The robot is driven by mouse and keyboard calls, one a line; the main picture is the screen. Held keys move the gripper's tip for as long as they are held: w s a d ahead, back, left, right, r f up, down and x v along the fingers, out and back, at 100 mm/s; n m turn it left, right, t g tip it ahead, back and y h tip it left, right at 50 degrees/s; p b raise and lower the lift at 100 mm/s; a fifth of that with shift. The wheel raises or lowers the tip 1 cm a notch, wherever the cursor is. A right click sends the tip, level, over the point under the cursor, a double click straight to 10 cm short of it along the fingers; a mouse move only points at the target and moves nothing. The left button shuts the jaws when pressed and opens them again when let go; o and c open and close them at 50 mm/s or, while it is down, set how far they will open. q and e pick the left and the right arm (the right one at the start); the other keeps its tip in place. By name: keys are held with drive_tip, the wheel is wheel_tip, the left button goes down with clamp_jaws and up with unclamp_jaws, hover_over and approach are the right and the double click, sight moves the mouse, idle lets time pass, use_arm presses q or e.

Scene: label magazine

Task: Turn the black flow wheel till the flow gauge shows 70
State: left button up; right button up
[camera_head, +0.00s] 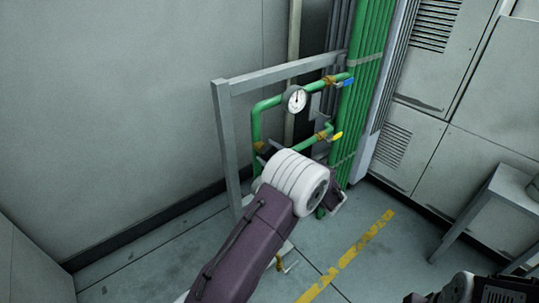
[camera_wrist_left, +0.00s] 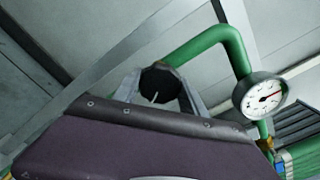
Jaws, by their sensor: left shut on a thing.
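The black flow wheel (camera_wrist_left: 161,84) shows in the left wrist view with a white mark on its face. My left gripper (camera_wrist_left: 158,91) is shut on it, with one grey finger on either side. In the head view my left arm hides most of the wheel, and the left gripper (camera_head: 263,158) shows only in part at the pipe frame. My right gripper's fingers do not show.
Green pipes (camera_head: 366,75) and a grey frame (camera_head: 220,120) surround the wheel. A blue-handled valve (camera_head: 347,83) and a yellow-handled valve (camera_head: 337,136) are close by on the right. A grey table (camera_head: 510,184) stands at the right. The floor with the yellow stripe (camera_head: 345,262) is clear.

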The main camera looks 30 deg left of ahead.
use_arm(q)
drive_tip(key=o, duration=1.4)
drive_tip(key=shift+c, duration=0.2)
drive_tip(key=p+v, duration=0.1)
drive_tip(key=v, duration=0.8)
drive_tip(key=shift+p, duration=0.35)
